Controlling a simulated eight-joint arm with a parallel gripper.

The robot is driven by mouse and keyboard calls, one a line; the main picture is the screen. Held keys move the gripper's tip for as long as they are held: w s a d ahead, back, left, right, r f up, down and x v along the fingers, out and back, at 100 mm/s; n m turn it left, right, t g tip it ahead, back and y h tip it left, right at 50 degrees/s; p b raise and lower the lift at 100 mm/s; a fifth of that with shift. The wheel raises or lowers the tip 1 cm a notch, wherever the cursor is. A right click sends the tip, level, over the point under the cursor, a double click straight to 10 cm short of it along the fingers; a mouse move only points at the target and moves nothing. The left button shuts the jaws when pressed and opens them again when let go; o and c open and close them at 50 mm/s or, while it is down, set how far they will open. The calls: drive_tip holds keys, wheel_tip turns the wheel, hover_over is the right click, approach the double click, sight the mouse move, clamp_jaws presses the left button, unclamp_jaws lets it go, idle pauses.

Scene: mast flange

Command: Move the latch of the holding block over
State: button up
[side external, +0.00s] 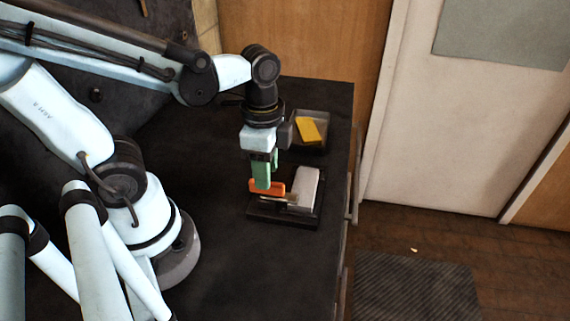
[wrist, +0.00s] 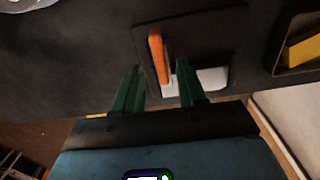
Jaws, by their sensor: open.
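The holding block (side external: 304,187) is a pale grey block on a dark base plate (side external: 284,216) near the right side of the table. Its orange latch (side external: 272,189) lies at the block's left side in the side view. My gripper (side external: 264,187) points down at the latch with green fingers. In the wrist view, my gripper (wrist: 157,78) is open, and the orange latch (wrist: 158,57) shows between and beyond the fingertips. I cannot tell whether a finger touches it. The pale block (wrist: 208,80) is partly hidden behind the right finger.
A dark tray (side external: 322,148) with a yellow block (side external: 308,130) stands behind the holding block, close to my wrist. The table's right edge (side external: 345,190) is near the base plate. The table to the left of the plate is clear up to my arm's base.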

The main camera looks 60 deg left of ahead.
wheel_tip(320, 180, up, 9)
drive_tip(key=shift+f, duration=0.2)
idle(0.3)
drive_tip(key=w+a+f+n+t, duration=0.1)
drive_tip(key=w+f+n+t, duration=0.2)
drive_tip(key=w+n+t, duration=0.3)
drive_tip(key=n+t, duration=0.1)
drive_tip(key=n, duration=0.2)
drive_tip(key=shift+a+f, duration=0.15)
drive_tip(key=shift+a, duration=0.05)
idle(1.2)
